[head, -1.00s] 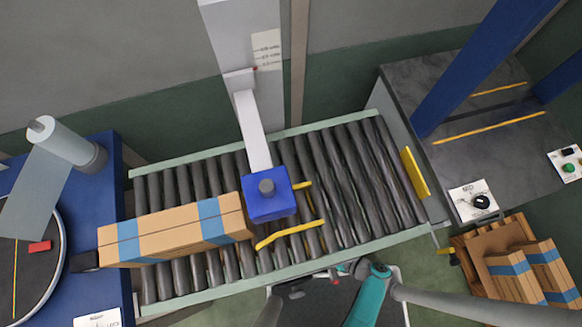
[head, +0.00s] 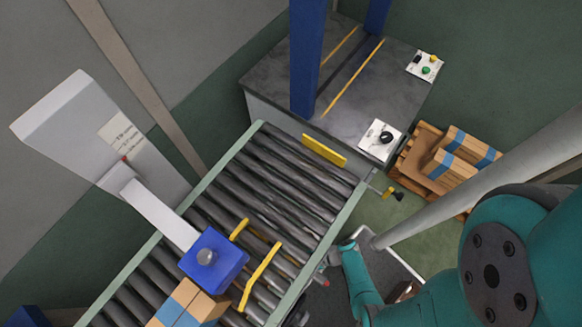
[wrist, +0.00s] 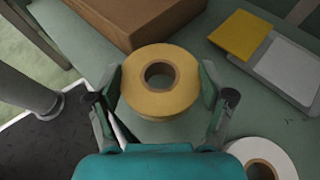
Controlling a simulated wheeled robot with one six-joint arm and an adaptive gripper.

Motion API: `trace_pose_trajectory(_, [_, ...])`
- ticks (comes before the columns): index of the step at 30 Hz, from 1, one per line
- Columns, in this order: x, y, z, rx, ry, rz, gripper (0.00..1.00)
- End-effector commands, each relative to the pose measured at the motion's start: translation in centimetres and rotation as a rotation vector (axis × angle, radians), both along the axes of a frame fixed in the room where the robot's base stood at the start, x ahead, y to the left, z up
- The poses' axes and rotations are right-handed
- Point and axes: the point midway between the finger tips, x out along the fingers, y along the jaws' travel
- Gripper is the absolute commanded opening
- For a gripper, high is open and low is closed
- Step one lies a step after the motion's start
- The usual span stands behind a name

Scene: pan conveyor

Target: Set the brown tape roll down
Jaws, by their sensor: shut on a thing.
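The tape roll (wrist: 133,92), yellowish brown with a dark open core, is between the two fingers of my gripper (wrist: 160,92) in the wrist view. The gripper is shut on its outer sides. The roll is over a grey-green surface (wrist: 196,52); I cannot tell whether it touches it. The head view shows my teal arm at the right, but neither the fingers nor this roll can be made out there.
In the wrist view, a brown cardboard box (wrist: 125,22) is just beyond the roll, a white roll (wrist: 238,151) lies at lower right, and a yellow pad (wrist: 240,35) at upper right. The head view shows the roller conveyor (head: 290,170) and a pallet (head: 411,165) with cartons.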

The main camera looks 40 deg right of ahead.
Motion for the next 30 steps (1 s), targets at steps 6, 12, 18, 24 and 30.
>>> trace_pose_trajectory(6, [0.1,-0.1,-1.2,0.001,0.001,-0.002,0.38])
trace_pose_trajectory(12, [0.1,-0.1,-2.9,0.001,0.001,-0.002,0.38])
trace_pose_trajectory(18, [0.0,0.0,-3.7,0.0,0.0,0.0,0.38])
trace_pose_trajectory(24, [0.0,0.0,-3.8,0.0,0.0,-0.001,0.38])
trace_pose_trajectory(30, [0.0,0.0,-3.9,-0.001,0.0,-0.001,0.9])
